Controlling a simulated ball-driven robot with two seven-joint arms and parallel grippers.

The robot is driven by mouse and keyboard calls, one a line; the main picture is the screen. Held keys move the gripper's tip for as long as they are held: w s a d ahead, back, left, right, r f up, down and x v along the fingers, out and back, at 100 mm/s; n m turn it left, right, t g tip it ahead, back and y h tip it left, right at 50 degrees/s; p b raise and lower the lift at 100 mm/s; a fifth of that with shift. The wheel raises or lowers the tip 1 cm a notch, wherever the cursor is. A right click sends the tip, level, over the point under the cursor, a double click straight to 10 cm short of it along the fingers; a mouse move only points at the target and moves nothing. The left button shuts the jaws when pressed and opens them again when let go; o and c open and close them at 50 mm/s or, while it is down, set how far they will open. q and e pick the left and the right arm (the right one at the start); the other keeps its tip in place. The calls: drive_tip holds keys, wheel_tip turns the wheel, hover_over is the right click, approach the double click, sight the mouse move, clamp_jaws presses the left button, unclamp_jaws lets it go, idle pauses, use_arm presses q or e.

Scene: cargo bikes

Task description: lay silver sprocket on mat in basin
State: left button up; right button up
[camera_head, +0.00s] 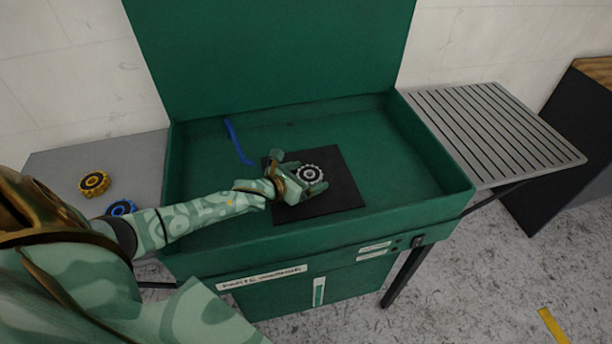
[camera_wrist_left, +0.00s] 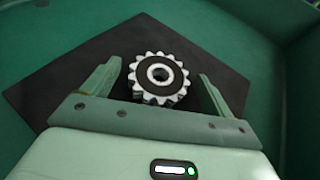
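The silver sprocket (camera_head: 311,174), toothed with a dark ring around its hub, appears to lie flat on the black mat (camera_head: 340,200) in the green basin (camera_head: 400,146). My left gripper (camera_head: 298,172) is low over the mat, its fingers on either side of the sprocket. In the left wrist view the sprocket (camera_wrist_left: 159,79) sits between the two spread fingers (camera_wrist_left: 159,70), with a gap to each. The mat (camera_wrist_left: 70,75) shows around them. Whether the sprocket lies fully on the mat's surface is hard to tell. My right gripper is not in view.
A blue tool (camera_head: 237,141) lies in the basin, left of the mat. A gold sprocket (camera_head: 94,183) and a blue sprocket (camera_head: 121,208) are on the grey side shelf (camera_head: 55,165). A slatted shelf (camera_head: 495,130) at right is empty. The basin's right side is clear.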

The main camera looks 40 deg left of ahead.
use_arm(q)
drive_tip(key=shift+r, duration=0.3)
drive_tip(key=p+v, duration=0.3)
drive_tip(key=v, duration=0.9)
drive_tip(key=shift+f, duration=0.1)
drive_tip(key=shift+p, duration=0.3)
